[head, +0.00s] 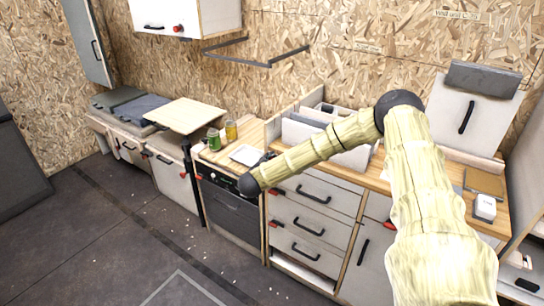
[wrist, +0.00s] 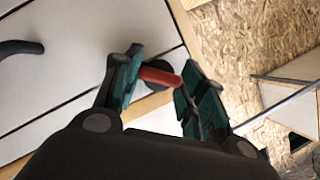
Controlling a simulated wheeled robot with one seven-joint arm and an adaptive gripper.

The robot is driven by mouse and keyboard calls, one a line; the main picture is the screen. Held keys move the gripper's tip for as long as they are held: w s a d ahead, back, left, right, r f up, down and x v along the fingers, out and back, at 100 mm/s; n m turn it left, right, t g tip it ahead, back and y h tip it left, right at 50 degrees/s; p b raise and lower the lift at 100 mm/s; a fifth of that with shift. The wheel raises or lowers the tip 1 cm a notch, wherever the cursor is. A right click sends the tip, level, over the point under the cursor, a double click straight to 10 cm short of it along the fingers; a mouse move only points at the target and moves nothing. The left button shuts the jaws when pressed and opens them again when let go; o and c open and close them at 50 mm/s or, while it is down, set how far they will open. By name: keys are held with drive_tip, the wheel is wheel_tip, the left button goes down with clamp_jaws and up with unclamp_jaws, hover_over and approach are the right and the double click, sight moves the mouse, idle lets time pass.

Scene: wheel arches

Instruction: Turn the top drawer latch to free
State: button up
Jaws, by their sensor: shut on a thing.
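The top drawer (head: 320,188) is a pale front with a black bar handle (head: 313,196) in the counter unit. In the wrist view its latch is a red lever (wrist: 160,77) on a dark round base by the edge of a pale front. My gripper (wrist: 159,86) has its green-padded fingers on either side of the red lever, shut on it. The lever's far end is partly hidden by a finger. In the head view my arm crosses in front of the counter, and my gripper is mostly hidden behind its dark wrist joint.
Lower drawers with black handles and red latches (head: 273,224) sit below. A dark oven front (head: 232,212) is to the left. Jars (head: 231,131) and a white tray (head: 246,155) stand on the counter. The floor in front is largely open.

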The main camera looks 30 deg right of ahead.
drive_tip(key=shift+w+r+n+g+h+p, duration=0.15)
drive_tip(key=shift+n+g+h+p, duration=0.1)
drive_tip(key=shift+n+g+p, duration=0.85)
drive_tip(key=shift+w+r+n+g+h+p, duration=0.1)
drive_tip(key=shift+n+g+h+p, duration=0.15)
drive_tip(key=shift+n+g+p, duration=0.85)
drive_tip(key=shift+f+n, duration=0.1)
drive_tip(key=shift+n, duration=0.6)
drive_tip(key=o, duration=1)
drive_tip(key=shift+f, duration=0.15)
drive_tip(key=v, duration=1.2)
drive_tip(key=shift+s, duration=0.25)
drive_tip(key=shift+f, duration=0.15)
